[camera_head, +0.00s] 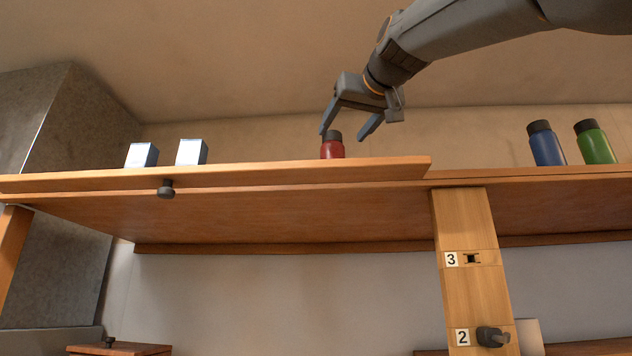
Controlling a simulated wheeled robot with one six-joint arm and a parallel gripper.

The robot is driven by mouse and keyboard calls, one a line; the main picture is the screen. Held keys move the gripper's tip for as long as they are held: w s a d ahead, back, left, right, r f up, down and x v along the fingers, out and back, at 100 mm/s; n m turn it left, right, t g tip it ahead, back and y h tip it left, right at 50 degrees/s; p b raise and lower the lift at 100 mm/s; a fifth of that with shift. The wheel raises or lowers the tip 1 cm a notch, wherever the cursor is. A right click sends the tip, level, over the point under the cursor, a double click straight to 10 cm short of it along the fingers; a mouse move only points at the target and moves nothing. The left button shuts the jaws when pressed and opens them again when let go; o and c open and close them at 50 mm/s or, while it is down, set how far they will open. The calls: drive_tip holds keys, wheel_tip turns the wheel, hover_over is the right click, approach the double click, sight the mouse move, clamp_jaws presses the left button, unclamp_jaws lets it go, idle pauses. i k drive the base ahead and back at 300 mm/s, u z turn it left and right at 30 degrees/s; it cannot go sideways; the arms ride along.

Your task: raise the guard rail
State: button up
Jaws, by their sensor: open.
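A long wooden board (260,177) with a dark knob (166,189) runs along the shelf's front edge on the left; it looks like the guard rail. It lies low, at about shelf level. A wooden post (465,220) under the shelf carries a slot labelled 3 (472,258) and, lower, a dark peg or latch (492,337) beside label 2. My gripper (343,134) is open and empty, pointing down at the red bottle (332,149) with a black cap. The fingertips are near the cap; I cannot tell whether they straddle it or stand before it.
Two small white-blue boxes (141,155) (191,152) stand on the shelf at left. A blue bottle (546,145) and a green bottle (595,143) stand at right. A grey cabinet (60,150) is at far left. The shelf stretch between red and blue bottles looks clear.

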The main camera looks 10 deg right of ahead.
sight(164, 179)
drive_tip(key=k, duration=1)
